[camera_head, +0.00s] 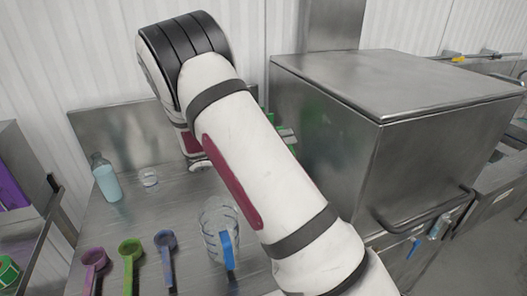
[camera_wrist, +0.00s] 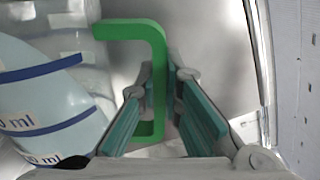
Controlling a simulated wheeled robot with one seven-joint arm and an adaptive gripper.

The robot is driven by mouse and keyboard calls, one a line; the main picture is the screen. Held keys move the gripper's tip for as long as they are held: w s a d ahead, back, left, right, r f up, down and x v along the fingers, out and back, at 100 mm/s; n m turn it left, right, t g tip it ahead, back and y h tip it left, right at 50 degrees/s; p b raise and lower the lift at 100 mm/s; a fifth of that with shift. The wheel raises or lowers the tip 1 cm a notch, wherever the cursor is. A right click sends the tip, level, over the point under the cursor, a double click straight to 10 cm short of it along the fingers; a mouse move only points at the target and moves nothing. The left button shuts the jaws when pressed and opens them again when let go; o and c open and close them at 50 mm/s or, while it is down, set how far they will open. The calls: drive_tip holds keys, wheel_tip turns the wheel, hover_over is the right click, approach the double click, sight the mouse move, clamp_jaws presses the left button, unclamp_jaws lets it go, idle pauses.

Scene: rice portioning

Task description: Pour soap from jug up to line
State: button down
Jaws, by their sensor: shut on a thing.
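In the wrist view, my gripper (camera_wrist: 161,88) has its teal-padded fingers closed around the green handle (camera_wrist: 155,50) of a clear jug (camera_wrist: 88,58). The jug is partly cut off at the left edge. Pale blue liquid (camera_wrist: 30,85), blue lines and "ml" labels show at that side. In the head view my arm hides the gripper and most of what it holds; only a little green (camera_head: 287,133) shows behind the arm. A second clear jug with a blue handle (camera_head: 227,250) stands on the metal counter (camera_head: 185,205) and looks empty.
A bottle of pale blue liquid (camera_head: 107,181) and a small clear cup (camera_head: 149,179) stand at the counter's left. Purple (camera_head: 95,260), green (camera_head: 130,252) and blue (camera_head: 166,243) scoops lie in front. A large metal box (camera_head: 400,85) blocks the right.

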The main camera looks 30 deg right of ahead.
drive_tip(key=shift+w+d+r+n, duration=0.1)
drive_tip(key=shift+w+r+n, duration=0.25)
drive_tip(key=shift+r+n, duration=0.1)
idle(0.8)
idle(0.4)
